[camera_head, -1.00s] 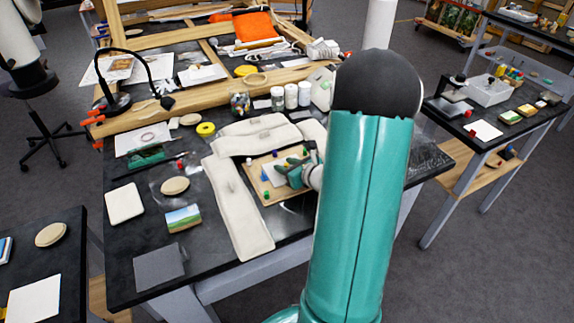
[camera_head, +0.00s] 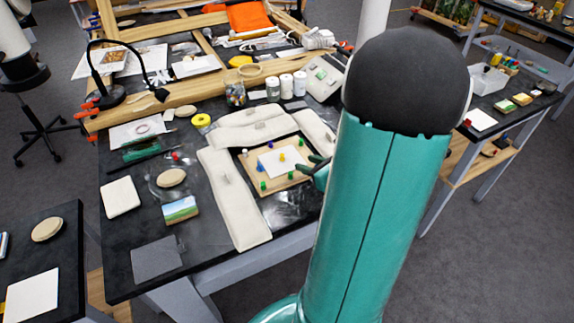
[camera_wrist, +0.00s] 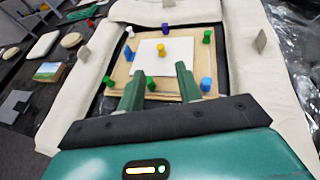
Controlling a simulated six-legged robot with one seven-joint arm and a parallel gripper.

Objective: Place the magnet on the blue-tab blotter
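A small yellow piece (camera_head: 282,156), which looks like the magnet, stands on a white sheet (camera_head: 270,166) that looks like the blotter; no blue tab is clear on it. The sheet lies on a wooden board (camera_head: 275,187) with blue, green and purple pieces around its edge. The wrist view shows the yellow piece (camera_wrist: 161,48) near the middle of the white sheet (camera_wrist: 181,53). My gripper (camera_wrist: 159,80) is open, its fingers apart and nearer to me than the yellow piece. In the head view, my gripper (camera_head: 316,166) is at the board's right side, partly hidden by my arm.
Cream padded strips (camera_head: 235,205) surround the board on the dark table. A wooden frame (camera_head: 190,88), jars (camera_head: 272,88) and a black lamp (camera_head: 110,95) stand behind. A landscape picture (camera_head: 180,210) and a grey square (camera_head: 157,259) lie at left.

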